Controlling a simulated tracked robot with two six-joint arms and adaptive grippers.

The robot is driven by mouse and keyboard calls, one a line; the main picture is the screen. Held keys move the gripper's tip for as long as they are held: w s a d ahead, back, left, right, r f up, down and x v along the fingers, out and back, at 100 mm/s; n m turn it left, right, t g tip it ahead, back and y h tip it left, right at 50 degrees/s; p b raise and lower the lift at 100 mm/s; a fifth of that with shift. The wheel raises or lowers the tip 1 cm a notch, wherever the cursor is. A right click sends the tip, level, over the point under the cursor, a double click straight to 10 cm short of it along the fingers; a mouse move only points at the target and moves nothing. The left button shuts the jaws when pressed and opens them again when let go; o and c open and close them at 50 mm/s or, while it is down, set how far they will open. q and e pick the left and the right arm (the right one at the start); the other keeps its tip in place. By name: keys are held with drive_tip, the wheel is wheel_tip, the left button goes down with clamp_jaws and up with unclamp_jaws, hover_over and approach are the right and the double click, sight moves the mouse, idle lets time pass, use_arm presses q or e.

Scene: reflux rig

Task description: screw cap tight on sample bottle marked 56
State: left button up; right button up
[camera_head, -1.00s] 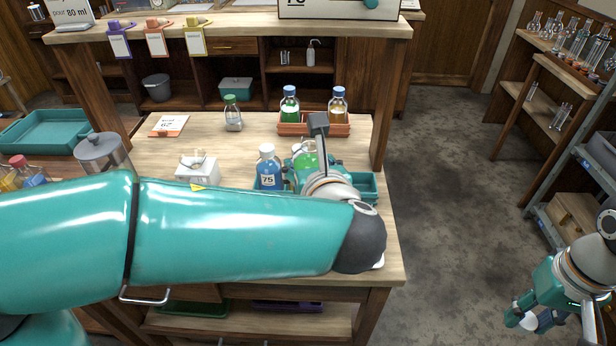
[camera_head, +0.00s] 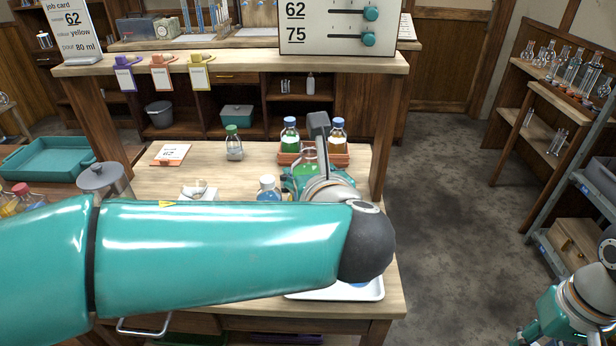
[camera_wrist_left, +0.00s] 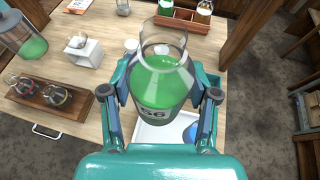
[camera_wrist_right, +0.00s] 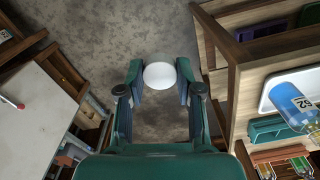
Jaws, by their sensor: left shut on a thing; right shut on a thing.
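The bottle marked 56 (camera_wrist_left: 165,75) is clear glass with green liquid, its label partly hidden, and stands roughly upright between my left gripper's fingers (camera_wrist_left: 160,92). My left gripper is shut on its body above the table. The bottle also shows in the head view (camera_head: 308,163), partly behind my arm; no cap shows on its neck. A round white cap (camera_wrist_right: 159,75) sits between the fingertips of my right gripper (camera_wrist_right: 159,82), which is shut on it. The right gripper is out over the floor, away from the bottle, at the head view's lower right edge.
Below the bottle is a white tray (camera_head: 372,291) near the table's front. A red rack (camera_head: 335,159) with two blue-capped bottles is behind. A blue bottle marked 62 (camera_wrist_right: 291,104) shows in the right wrist view.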

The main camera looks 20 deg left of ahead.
idle(0.3)
use_arm(q)
drive_tip(key=o, duration=0.9)
clamp_jaws()
